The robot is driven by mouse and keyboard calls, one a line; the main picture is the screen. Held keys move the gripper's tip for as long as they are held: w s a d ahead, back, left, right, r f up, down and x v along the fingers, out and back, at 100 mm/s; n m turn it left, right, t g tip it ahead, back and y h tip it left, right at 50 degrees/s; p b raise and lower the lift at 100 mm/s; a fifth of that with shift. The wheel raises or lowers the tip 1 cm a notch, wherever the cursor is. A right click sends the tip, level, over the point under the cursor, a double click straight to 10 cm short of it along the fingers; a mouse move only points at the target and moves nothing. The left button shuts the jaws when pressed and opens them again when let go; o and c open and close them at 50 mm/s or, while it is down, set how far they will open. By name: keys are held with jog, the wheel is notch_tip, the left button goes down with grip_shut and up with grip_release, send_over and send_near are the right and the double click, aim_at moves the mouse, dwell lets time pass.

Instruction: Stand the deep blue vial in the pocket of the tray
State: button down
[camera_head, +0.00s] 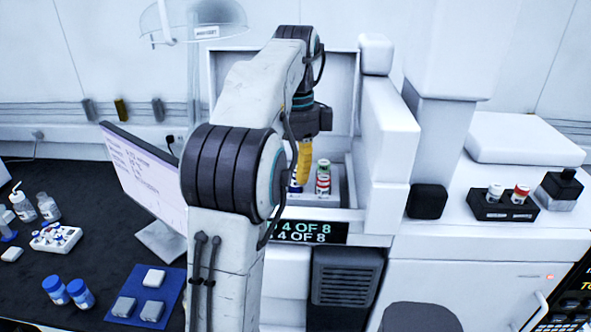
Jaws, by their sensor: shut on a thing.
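My gripper (300,178) reaches down into the open bay of the white instrument, with a yellow finger showing. It is shut on the deep blue vial (295,187), of which only a small blue and white part shows below the finger. The tray (345,188) lies on the floor of the bay, partly hidden behind my arm. The pocket is hidden, and I cannot tell whether the vial touches the tray. A red, green and white vial (323,178) stands upright on the tray just right of my gripper.
The bay's right wall (385,140) stands close by. A display reading "4 OF 8" (318,232) is below its front edge. A black rack (503,207) with two vials is at the right. A monitor (145,175), bottles and blue-capped jars (68,292) are at the left.

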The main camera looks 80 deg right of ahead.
jog(key=shift+f, duration=0.4)
jog(key=shift+f+b, duration=0.25)
jog(key=shift+b, duration=0.1)
jog(key=c, duration=0.6)
grip_release()
jog(key=shift+s, duration=0.15)
jog(key=shift+o, duration=0.2)
